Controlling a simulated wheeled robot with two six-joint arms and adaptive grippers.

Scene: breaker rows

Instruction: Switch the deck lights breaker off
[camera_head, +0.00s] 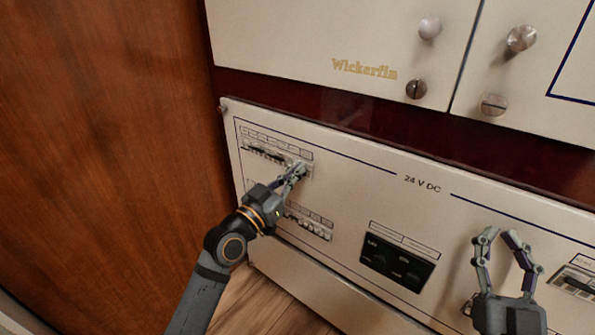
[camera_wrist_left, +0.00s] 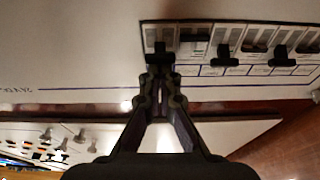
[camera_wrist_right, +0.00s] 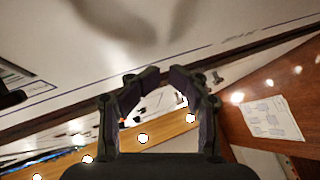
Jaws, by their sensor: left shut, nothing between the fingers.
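The upper breaker row (camera_head: 265,152) is at the panel's upper left, under a strip of small labels too small to read. I cannot tell which breaker is the deck lights one. My left gripper (camera_head: 299,168) is shut and empty, its tips at the right end of this row. In the left wrist view the shut fingertips (camera_wrist_left: 160,77) are just in front of the end breaker's black lever (camera_wrist_left: 160,50); I cannot tell whether they touch. More black levers (camera_wrist_left: 228,55) stand beside it. My right gripper (camera_head: 500,236) is open and empty before the panel's right part.
A lower breaker row (camera_head: 308,222) sits below my left gripper, partly hidden. A black socket block (camera_head: 396,262) and another switch group (camera_head: 575,283) are on the cream 24 V DC panel (camera_head: 350,195). A wooden wall (camera_head: 100,150) bounds the left; knobs (camera_head: 430,28) protrude above.

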